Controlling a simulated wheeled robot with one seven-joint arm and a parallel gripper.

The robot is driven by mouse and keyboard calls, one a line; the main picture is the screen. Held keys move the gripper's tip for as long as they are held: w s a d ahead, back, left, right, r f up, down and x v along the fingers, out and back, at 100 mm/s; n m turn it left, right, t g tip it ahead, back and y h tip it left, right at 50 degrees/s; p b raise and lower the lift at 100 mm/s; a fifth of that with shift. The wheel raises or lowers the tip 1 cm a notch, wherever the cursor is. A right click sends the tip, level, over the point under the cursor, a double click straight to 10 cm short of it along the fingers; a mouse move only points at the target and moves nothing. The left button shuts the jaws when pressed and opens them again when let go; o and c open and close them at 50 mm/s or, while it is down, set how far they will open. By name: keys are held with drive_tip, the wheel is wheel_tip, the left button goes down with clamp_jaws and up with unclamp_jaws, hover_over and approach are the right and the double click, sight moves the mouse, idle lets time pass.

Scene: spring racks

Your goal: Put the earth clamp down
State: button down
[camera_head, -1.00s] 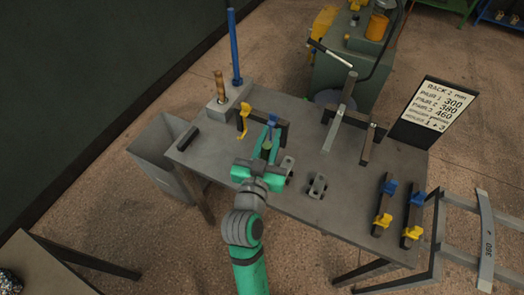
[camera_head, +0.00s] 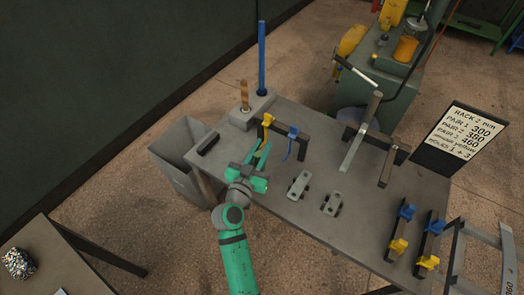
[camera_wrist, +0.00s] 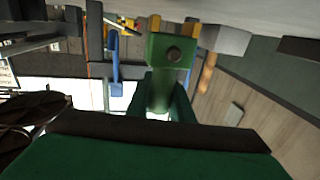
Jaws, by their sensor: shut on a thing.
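My gripper (camera_head: 257,172) is over the left part of the grey table (camera_head: 325,225), shut on the earth clamp (camera_head: 262,155). The clamp is a green tool that points away from me, toward the rack with the hooks. In the wrist view the clamp (camera_wrist: 172,52) shows a green block with a round bolt, two yellowish jaw tips and green handles running back toward my gripper. My fingertips are not clear there. I cannot tell whether the clamp touches the table.
A dark rack with a yellow hook (camera_head: 266,122) and a blue hook (camera_head: 291,140) stands just beyond the clamp. A black block (camera_head: 208,143) lies left. Two grey brackets (camera_head: 299,184) (camera_head: 332,202) lie right. A grey bin (camera_head: 178,165) stands off the left edge.

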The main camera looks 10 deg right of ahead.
drive_tip(key=shift+f, duration=0.7)
drive_tip(key=shift+f, duration=0.15)
drive_tip(key=c, duration=1.6)
unclamp_jaws()
